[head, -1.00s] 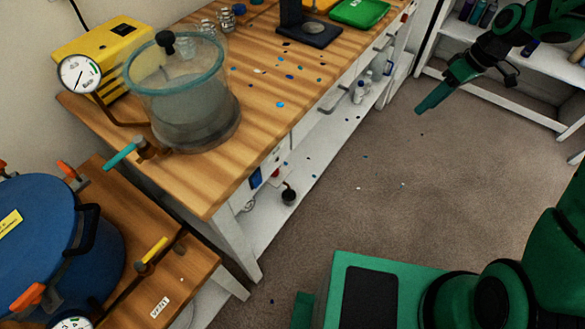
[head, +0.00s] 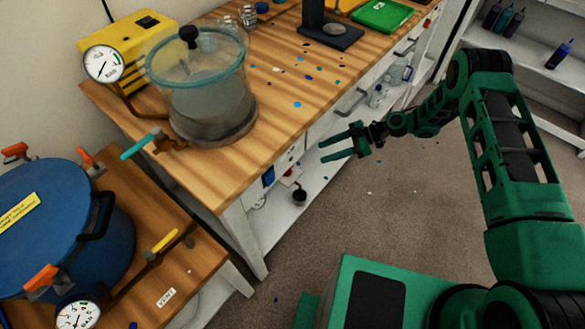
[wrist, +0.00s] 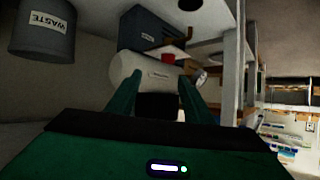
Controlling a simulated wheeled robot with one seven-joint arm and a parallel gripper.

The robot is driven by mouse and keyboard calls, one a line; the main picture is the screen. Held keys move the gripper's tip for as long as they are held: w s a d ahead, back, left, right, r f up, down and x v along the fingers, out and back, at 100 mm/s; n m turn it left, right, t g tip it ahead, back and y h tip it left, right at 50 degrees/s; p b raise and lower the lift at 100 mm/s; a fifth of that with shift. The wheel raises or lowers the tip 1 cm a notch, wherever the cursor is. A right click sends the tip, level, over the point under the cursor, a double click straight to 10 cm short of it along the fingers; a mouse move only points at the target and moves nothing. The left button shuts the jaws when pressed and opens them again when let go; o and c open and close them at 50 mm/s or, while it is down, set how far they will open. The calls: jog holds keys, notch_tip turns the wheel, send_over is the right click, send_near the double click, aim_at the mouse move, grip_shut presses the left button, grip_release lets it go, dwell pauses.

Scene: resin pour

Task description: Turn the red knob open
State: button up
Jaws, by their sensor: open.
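In the wrist view a small red knob (wrist: 168,58) sits at the top of a pale, rounded tank (wrist: 130,70) with a label. My gripper (wrist: 160,78) is open and empty, its two green fingers on either side of the tank's middle in the picture. The knob shows just above and between the fingertips, apart from them and farther off. In the head view my gripper (head: 335,147) is beside the front of the wooden bench, low near its drawers, with its fingers spread. I cannot make out the knob for certain in the head view.
The wooden bench (head: 225,180) carries a clear chamber (head: 205,100) and a yellow pump (head: 105,50). A blue pot (head: 60,225) stands at left. In the wrist view a grey waste bin (wrist: 40,38) is at upper left and a gauge (wrist: 201,78) beside the tank. Carpet (head: 400,215) is free.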

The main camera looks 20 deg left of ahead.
aim_at(292, 172)
jog(key=shift+n+g+y, duration=0.4)
jog(key=shift+n, duration=0.1)
jog(key=x, duration=0.5)
jog(key=s+x, duration=0.1)
jog(key=x, duration=0.4)
jog(key=d+f+x, duration=0.1)
jog(key=x, duration=0.4)
jog(key=shift+s, duration=0.2)
jog(key=c, duration=1)
